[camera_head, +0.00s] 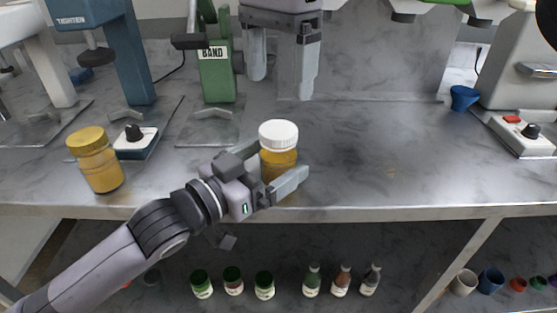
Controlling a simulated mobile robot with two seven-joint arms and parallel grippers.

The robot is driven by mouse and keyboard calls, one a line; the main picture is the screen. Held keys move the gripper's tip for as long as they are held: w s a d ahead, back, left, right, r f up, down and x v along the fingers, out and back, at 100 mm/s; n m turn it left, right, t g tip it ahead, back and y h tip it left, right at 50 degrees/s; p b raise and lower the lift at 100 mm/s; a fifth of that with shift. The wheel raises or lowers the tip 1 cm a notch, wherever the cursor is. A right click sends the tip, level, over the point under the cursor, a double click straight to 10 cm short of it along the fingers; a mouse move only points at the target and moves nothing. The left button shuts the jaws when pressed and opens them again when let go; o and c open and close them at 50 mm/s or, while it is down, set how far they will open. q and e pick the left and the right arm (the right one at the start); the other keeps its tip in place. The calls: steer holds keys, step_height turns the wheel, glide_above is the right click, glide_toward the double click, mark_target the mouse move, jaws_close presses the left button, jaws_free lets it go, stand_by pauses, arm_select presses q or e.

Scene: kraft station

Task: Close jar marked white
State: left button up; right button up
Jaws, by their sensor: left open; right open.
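A jar with a white lid (278,135) and amber contents (279,161) stands upright near the front edge of the metal counter. The lid sits on top of the jar; I cannot tell how tight it is. My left gripper (281,168) is open with its fingers on either side of the jar's body; I cannot tell whether they touch it. My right gripper (281,70) is open and empty, pointing down above the counter behind the jar. A second amber jar with a yellow lid (90,141) stands at the left.
The counter (390,155) is clear right of the jar. A green press labelled BAND (216,75) and a blue press (140,60) stand behind left. A blue cup (463,98) is at the right. Several bottles (341,279) stand on the lower shelf.

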arm_select(q)
steer(key=shift+x, duration=0.9)
jaws_close()
arm_select(e)
steer(key=shift+f, duration=0.1)
